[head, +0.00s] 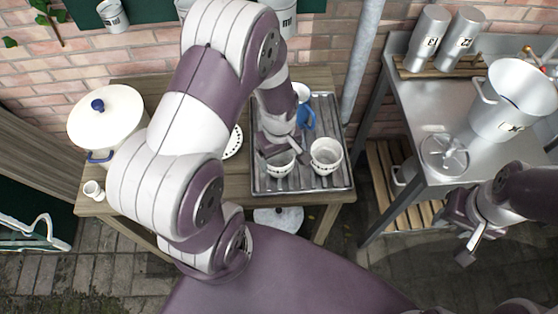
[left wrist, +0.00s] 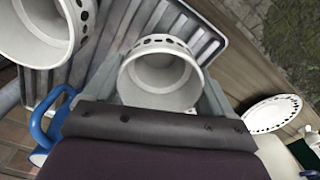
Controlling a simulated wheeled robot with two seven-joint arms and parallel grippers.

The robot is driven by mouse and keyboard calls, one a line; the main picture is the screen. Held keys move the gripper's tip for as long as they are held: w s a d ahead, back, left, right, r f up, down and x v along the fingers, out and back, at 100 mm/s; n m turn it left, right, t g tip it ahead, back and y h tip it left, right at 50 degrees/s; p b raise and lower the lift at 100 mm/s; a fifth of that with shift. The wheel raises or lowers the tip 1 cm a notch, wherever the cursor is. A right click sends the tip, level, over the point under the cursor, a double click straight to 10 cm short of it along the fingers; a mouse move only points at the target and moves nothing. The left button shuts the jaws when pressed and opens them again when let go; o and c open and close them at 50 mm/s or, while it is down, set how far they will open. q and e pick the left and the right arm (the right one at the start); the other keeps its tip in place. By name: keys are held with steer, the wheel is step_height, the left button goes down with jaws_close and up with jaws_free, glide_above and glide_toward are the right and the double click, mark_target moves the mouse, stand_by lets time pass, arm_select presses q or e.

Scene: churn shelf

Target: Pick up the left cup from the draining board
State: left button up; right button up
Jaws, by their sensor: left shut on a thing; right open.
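The left cup (head: 279,166), white with a dark pattern at the rim, is at the draining board (head: 258,184) on the wooden table. My left gripper (head: 284,152) reaches down over it and is shut on it, partly hiding it. In the left wrist view this cup (left wrist: 160,80) sits between the two fingers with its opening visible. I cannot tell whether it touches the board. The right cup (head: 326,156), similar, stands just to its right, and shows at the upper left of the left wrist view (left wrist: 38,35). My right gripper (head: 468,247) is open and empty, far right.
A blue mug (head: 305,118) stands behind the cups. A white plate (head: 234,143) lies left of the board, partly hidden by my arm. A lidded white pot (head: 107,117) and small cup (head: 93,190) are further left. A metal table (head: 410,110) holds a large pot (head: 513,100).

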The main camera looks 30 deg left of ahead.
arm_select(q)
steer(key=shift+a, duration=0.1)
steer(key=shift+c, duration=0.7)
